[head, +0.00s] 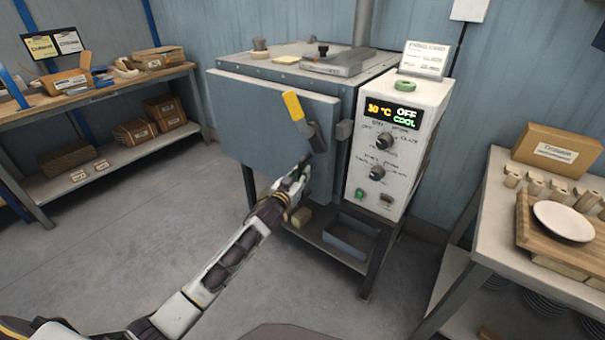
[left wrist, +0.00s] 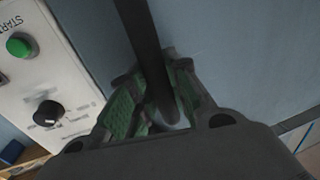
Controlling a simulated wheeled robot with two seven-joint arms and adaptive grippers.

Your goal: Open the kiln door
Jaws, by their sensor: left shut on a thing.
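The kiln (head: 350,85) stands on a dark metal stand against the back wall. Its flat grey-blue door (head: 255,125) covers the front; I cannot tell if it stands slightly ajar. A yellow-gripped latch lever (head: 293,105) tilts up and left near the door's right edge. My left gripper (head: 301,178) is low at the door's right side. In the left wrist view its green-padded fingers (left wrist: 155,105) are shut around a dark bar handle (left wrist: 143,45) beside the door face. The fingers hide part of the bar. My right gripper is not in view.
The white control box (head: 398,130) adjoins the kiln's right side, its display reading OFF and COOL. A shelf table (head: 95,90) stands at left, and a table with a white plate (head: 563,221) at right. The floor (head: 130,240) left of the kiln is clear.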

